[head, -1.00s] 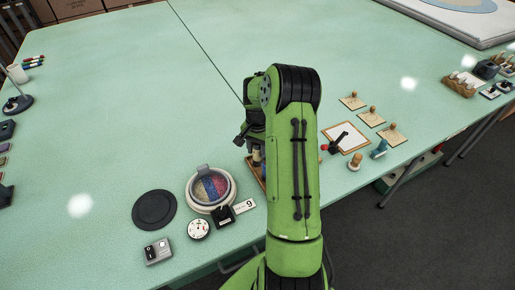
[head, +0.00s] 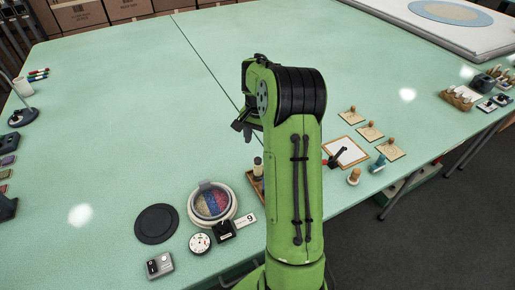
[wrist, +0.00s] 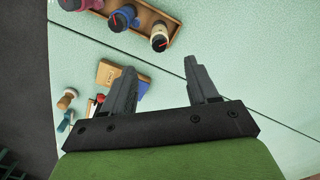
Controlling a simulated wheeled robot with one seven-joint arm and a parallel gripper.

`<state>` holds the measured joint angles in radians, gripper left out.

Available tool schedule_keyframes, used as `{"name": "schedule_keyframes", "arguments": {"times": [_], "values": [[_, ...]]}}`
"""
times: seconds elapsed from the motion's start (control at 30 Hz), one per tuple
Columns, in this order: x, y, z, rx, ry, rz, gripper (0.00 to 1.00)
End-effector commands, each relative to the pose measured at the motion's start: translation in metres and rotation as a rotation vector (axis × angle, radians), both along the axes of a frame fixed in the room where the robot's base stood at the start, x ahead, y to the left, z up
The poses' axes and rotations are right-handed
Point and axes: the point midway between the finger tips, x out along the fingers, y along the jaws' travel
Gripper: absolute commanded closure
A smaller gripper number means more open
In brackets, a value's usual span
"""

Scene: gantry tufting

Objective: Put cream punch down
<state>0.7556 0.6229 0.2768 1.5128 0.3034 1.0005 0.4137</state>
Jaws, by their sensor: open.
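The cream punch (wrist: 160,38) stands in a wooden tray (wrist: 174,12) at the tray's end, beside a blue punch (wrist: 122,18) and a pinkish-red one (wrist: 78,4), in the wrist view. The head view shows the cream punch (head: 258,165) upright, close to the left edge of my arm, which hides most of the tray (head: 256,184). My gripper (wrist: 159,66) is open, with nothing between its fingers. In the head view my gripper (head: 243,130) is above the table, apart from the cream punch.
A round dish with coloured sectors (head: 211,203), a black disc (head: 156,224), a dial (head: 200,243) and a "9" card (head: 245,221) lie left of the tray. A framed white board (head: 347,153) and pegged squares (head: 370,131) are on the right. The table's middle is clear.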

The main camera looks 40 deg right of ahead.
Motion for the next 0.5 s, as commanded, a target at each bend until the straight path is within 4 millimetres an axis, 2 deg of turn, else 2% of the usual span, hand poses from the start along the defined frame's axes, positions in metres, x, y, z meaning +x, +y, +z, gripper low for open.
{"name": "schedule_keyframes", "arguments": {"times": [0.07, 0.13, 0.27, 0.37, 0.5], "values": [[0.001, 0.006, 0.01, -0.01, -0.005, 0.022, 0.41], [0.0, 0.023, 0.029, -0.036, -0.018, 0.088, 0.41], [-0.015, 0.083, 0.083, -0.119, -0.068, 0.31, 0.41], [-0.043, 0.135, 0.119, -0.181, -0.121, 0.502, 0.41], [-0.103, 0.2, 0.148, -0.251, -0.226, 0.778, 0.41]]}}
